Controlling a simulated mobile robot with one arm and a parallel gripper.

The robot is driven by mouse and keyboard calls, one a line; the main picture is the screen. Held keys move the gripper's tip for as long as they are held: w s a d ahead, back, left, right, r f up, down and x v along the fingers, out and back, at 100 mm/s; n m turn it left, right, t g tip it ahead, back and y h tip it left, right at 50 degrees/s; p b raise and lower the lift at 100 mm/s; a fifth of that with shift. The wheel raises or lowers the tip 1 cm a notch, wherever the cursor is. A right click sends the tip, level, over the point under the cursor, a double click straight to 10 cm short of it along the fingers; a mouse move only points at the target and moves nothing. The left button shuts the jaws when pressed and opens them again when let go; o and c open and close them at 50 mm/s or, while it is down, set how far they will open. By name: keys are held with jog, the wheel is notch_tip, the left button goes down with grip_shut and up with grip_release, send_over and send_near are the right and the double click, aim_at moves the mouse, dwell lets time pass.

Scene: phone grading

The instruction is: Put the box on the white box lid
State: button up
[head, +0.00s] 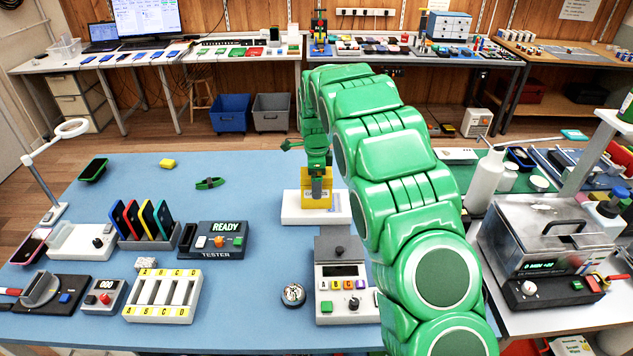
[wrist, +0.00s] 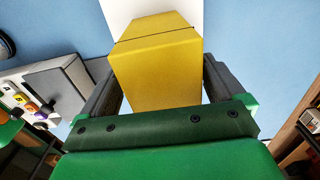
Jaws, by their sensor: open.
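The yellow box (head: 318,201) stands upright over the white box lid (head: 291,207) on the blue mat and appears to rest on it. My gripper (head: 317,186) is above the box, pointing down, with its fingers open on either side of it. In the wrist view the yellow box (wrist: 155,60) sits between the spread fingers of my gripper (wrist: 160,68). The white lid (wrist: 120,12) shows beyond the box. The box's underside is hidden, so exact contact with the lid cannot be seen.
A tester (head: 213,240) and a rack of phones (head: 142,222) stand to the left. A grey device with lettered buttons (head: 341,265) stands in front of the lid. The mat (head: 250,190) left of the lid is clear.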

notch_tip(320, 180, up, 11)
jog(key=shift+r, duration=0.1)
jog(key=shift+s+d+r, duration=0.15)
jog(key=shift+r, duration=0.2)
jog(key=s+d+r+n, duration=0.3)
jog(key=s, duration=0.6)
jog(key=s+d+r+n+g, duration=0.1)
jog(key=s+d+r+n, duration=0.25)
jog(key=s, duration=0.45)
jog(key=s+d+r+n, duration=0.2)
jog(key=s+d+r, duration=0.15)
jog(key=s, duration=0.55)
jog(key=s+d+f+n, duration=0.1)
jog(key=s+n, duration=0.3)
jog(key=s, duration=1)
jog(key=s+d+f+n, duration=0.2)
jog(key=s+f+n, duration=0.2)
jog(key=s, duration=0.9)
jog(key=shift+s+n+g, duration=0.4)
jog(key=shift+n, duration=0.35)
jog(key=shift+f, duration=0.1)
